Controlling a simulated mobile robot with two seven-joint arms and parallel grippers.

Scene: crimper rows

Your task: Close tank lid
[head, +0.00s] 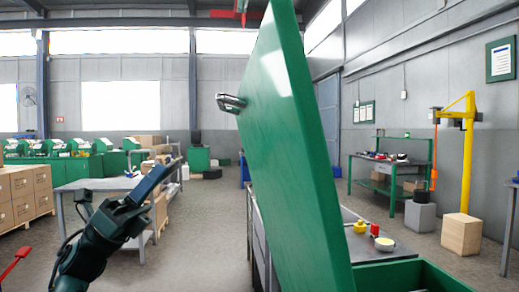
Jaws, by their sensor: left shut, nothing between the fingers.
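The green tank lid (290,140) stands raised, tilted slightly from upright, in the middle of the head view. A dark metal handle (231,103) sticks out from its left face near the top. The green tank (425,275) shows at the bottom right, and its top is open beside the lid. My left gripper (172,166) is to the left of the lid, apart from it, lower than the handle. Its fingers are together and hold nothing. My right gripper is not in view.
A grey worktop with a yellow piece (360,227) and a red-topped piece (374,230) lies behind the tank. A grey table (100,184) and stacked cartons (22,192) stand at the left. A yellow hoist (468,150) stands at the right. Open floor (212,220) lies between table and lid.

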